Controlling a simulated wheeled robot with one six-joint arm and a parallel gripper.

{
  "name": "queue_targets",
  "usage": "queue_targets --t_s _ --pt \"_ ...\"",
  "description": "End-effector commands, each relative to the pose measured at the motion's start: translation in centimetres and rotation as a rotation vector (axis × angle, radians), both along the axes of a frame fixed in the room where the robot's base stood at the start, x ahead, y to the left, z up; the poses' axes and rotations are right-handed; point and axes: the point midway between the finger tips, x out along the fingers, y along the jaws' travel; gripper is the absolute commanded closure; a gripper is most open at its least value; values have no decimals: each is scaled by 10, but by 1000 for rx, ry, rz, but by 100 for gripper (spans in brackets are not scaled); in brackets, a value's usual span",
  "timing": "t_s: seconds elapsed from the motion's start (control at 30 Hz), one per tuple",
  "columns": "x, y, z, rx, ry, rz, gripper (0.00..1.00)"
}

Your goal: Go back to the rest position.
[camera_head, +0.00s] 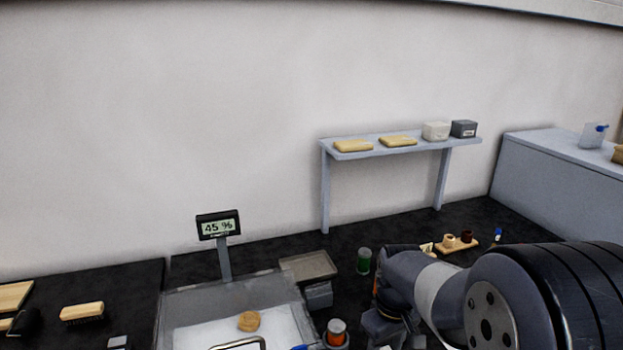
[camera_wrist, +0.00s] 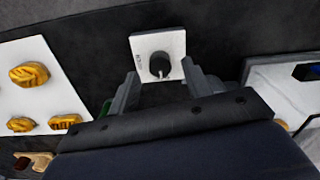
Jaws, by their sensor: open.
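In the wrist view my gripper (camera_wrist: 160,85) is open, its two grey fingers spread apart with nothing held between them. Ahead of the fingertips a white square plate with a black knob (camera_wrist: 159,65) lies on the dark surface; I cannot tell the distance to it. In the head view my arm reaches in from the lower right, and my fingertips cannot be made out there.
A white board with gold pieces (camera_wrist: 40,90) lies left in the wrist view.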

Motion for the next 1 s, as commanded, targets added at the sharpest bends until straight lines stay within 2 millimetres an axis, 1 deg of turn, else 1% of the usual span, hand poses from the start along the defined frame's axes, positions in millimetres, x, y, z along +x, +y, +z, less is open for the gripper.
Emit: queue_targets --t_s 0.03,0.1,0.2,0.37,0.63,0.83,0.97,1.0 --pt "-1 0 -8 0 2 0 53" --pt "0 0 -17 0 2 0 53" --pt "0 0 -25 0 0 -3 53" --pt "0 0 -23 0 -2 -34 53" --pt "0 0 -23 0 -2 -37 53" --pt "0 0 -22 0 -1 -1 53" --pt "1 0 -1 0 -7 0 53" --pt "1 0 7 0 -7 0 53"
